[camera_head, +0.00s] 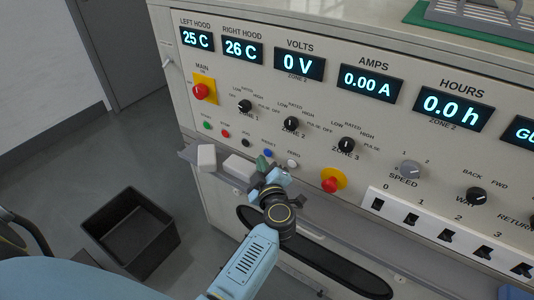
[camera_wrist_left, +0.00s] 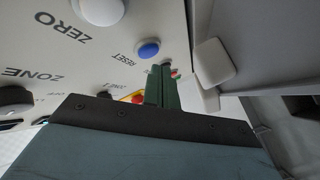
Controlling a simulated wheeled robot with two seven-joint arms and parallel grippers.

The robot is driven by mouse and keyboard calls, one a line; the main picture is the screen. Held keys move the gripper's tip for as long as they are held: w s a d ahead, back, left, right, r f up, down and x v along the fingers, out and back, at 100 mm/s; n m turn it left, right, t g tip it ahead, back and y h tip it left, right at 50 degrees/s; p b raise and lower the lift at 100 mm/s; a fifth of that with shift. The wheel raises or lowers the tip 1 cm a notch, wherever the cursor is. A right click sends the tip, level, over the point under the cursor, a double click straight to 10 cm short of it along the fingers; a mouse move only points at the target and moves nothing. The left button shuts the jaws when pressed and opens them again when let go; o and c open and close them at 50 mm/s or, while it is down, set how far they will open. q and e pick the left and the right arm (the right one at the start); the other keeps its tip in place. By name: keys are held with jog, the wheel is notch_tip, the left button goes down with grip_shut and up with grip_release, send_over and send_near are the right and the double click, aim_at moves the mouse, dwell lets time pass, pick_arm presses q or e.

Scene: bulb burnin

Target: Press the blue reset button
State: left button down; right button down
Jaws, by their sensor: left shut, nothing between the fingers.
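The blue reset button (camera_head: 267,153) is on the lower part of the cream control panel, between a black button and a white button. In the left wrist view the blue button (camera_wrist_left: 149,50) shows whole beside its RESET label, and it looks clear of the fingers. My left gripper (camera_head: 263,163) is just below the blue button in the head view. Its green fingers (camera_wrist_left: 163,78) are shut together and empty, with their tips close to the panel near the button. Whether they touch the panel I cannot tell. My right gripper is not in view.
A narrow shelf below the buttons holds two whitish blocks (camera_head: 207,157) (camera_head: 239,167). A white button (camera_head: 293,164) and a red knob on yellow (camera_head: 332,182) lie to the right. Green (camera_head: 207,125) and red (camera_head: 225,133) buttons lie left. A black bin (camera_head: 130,232) stands on the floor.

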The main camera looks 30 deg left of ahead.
pick_arm(q)
jog(key=shift+w, duration=0.1)
dwell(0.5)
jog(key=shift+w, duration=0.35)
jog(key=shift+w+d, duration=0.1)
jog(key=shift+w, duration=0.3)
dwell(0.5)
dwell(0.3)
jog(key=shift+s+r+p, duration=0.1)
jog(key=shift+s+p, duration=0.55)
jog(key=shift+p, duration=0.15)
jog(key=shift+s, duration=0.2)
